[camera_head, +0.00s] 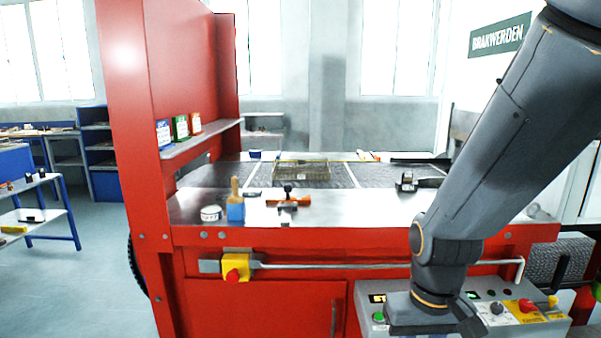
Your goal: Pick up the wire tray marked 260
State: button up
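A wire tray (301,172) sits on the dark mesh belt behind the red machine's metal front shelf, near the middle of the view. It looks like a shallow wire basket; no number can be read on it at this size. My arm comes down from the upper right to the lower edge, in front of the machine's control panel. The fingers of my gripper do not show, so its state and any load are hidden. The visible part of my arm is well to the front and right of the tray.
A red upright wall (125,100) stands left. A long rail (350,266) crosses the front.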

aim_at(302, 175)
jog(key=k, duration=0.6)
jog(key=u, duration=0.8)
jog(key=i, duration=1.4)
